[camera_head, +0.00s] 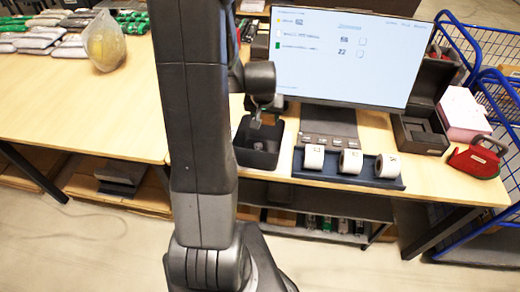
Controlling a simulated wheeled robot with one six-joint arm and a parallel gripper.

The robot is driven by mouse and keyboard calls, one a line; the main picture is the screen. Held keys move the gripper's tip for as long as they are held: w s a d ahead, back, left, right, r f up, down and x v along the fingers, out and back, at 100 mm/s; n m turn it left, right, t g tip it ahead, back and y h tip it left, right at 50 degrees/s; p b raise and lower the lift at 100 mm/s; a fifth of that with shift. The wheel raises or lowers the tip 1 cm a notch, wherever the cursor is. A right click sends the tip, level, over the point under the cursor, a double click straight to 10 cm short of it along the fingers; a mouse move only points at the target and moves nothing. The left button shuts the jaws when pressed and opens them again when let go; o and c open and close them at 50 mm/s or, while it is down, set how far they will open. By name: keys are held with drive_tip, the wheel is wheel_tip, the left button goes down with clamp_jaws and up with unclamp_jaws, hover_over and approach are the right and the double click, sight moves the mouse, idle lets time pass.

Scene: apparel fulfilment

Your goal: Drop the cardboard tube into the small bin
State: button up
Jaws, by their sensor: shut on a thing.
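The small bin (244,155) is a dark, open-topped square box on the wooden table, left of the tape rolls. My gripper (256,122) points down over the bin's opening. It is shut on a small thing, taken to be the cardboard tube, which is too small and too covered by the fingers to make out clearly. A small greyish patch shows inside the bin under the fingers, and I cannot tell what it is. My arm crosses the picture and hides part of the table left of the bin.
Right of the bin, a dark tray (345,180) holds three white tape rolls (350,161). A monitor (340,55) stands behind. Bagged items lie far left.

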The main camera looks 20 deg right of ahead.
drive_tip(key=shift+f, duration=0.1)
drive_tip(key=o, duration=1)
drive_tip(key=b+v, duration=0.1)
drive_tip(key=v, duration=1.2)
drive_tip(key=shift+s+r, duration=0.15)
drive_tip(key=shift+r, duration=0.25)
drive_tip(key=shift+f, duration=0.1)
drive_tip(key=p+x, duration=0.1)
drive_tip(key=x, duration=1.3)
drive_tip(key=shift+a+r+p, duration=0.1)
drive_tip(key=shift+r+p, duration=0.35)
drive_tip(key=shift+r, duration=0.3)
